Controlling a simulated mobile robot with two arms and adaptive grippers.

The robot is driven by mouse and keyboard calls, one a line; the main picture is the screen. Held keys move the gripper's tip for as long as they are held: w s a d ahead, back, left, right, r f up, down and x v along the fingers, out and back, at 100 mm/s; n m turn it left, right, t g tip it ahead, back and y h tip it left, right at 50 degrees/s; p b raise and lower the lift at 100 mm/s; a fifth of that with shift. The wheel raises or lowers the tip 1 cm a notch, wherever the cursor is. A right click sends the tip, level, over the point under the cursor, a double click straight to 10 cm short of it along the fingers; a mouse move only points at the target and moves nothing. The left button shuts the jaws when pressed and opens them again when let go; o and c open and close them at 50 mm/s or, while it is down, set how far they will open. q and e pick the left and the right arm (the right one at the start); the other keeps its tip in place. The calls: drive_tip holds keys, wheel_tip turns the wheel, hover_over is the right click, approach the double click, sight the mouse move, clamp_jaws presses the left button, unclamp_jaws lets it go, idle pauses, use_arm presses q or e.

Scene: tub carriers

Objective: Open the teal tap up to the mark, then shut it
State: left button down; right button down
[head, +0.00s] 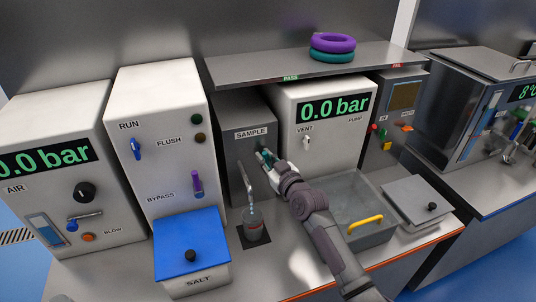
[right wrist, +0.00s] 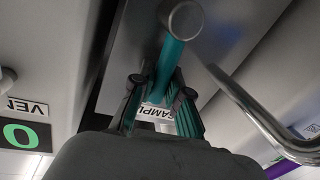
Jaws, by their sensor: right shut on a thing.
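The teal tap (head: 268,157) is on the grey SAMPLE panel (head: 236,160). It also shows in the right wrist view as a teal lever (right wrist: 168,66) below a round metal hub. My right gripper (head: 270,163) is at the tap, its fingers (right wrist: 160,100) on either side of the lever and shut on it. A curved metal spout (head: 246,180) comes down over a clear bottle (head: 254,224) standing on a dark mat (head: 243,240). I cannot make out the mark or the liquid level. My left gripper is not in view.
A blue SALT box (head: 190,240) stands left of the bottle. A grey basin (head: 365,240) with a yellow handle is right of my arm. The RUN cabinet (head: 160,90) and PUMP box (head: 350,85) flank the panel. A shelf (head: 240,70) with purple and teal rings is above.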

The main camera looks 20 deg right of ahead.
drive_tip(key=shift+a+f+n+g+h+p, duration=0.2)
drive_tip(key=shift+a+n+p, duration=0.35)
drive_tip(key=shift+n, duration=0.35)
drive_tip(key=shift+a+f+n+g+h+p, duration=0.1)
drive_tip(key=shift+a+f+n+g+p, duration=0.2)
drive_tip(key=shift+n+p, duration=0.45)
drive_tip(key=shift+a+r, duration=0.1)
drive_tip(key=c, duration=1.1)
unclamp_jaws()
drive_tip(key=shift+c, duration=0.2)
drive_tip(key=shift+s, duration=0.1)
drive_tip(key=v, duration=1.2)
